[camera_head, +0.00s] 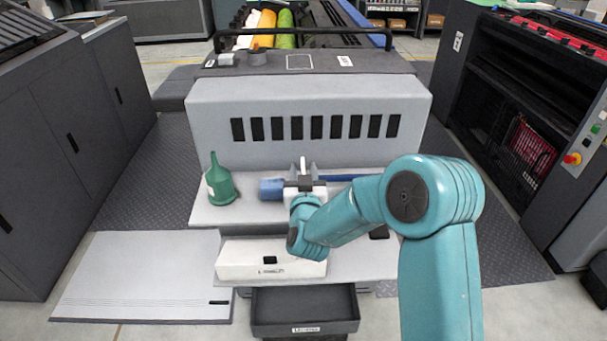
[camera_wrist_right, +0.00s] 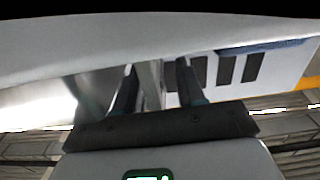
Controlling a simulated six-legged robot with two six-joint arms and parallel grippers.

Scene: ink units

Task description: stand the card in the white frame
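A thin outlined white frame (camera_head: 300,62) is marked on the dark top of the grey machine. A small pale upright piece, which may be the card (camera_head: 303,162), shows edge-on above the lower shelf. My right gripper (camera_head: 303,172) is at the shelf's middle, its two dark fingers apart on either side of this piece. In the right wrist view, the fingers (camera_wrist_right: 157,72) stand apart with a pale strip (camera_wrist_right: 151,85) between them, and a gap shows beside the right finger. The lower part of the piece is hidden by my gripper. My left gripper is out of view.
A green funnel-topped bottle (camera_head: 220,182) and a blue object (camera_head: 271,189) stand left of my right gripper. A white box (camera_head: 250,262) lies in front. A white block (camera_head: 227,59) and a grey round piece (camera_head: 257,57) sit left of the frame. A dark rail crosses behind.

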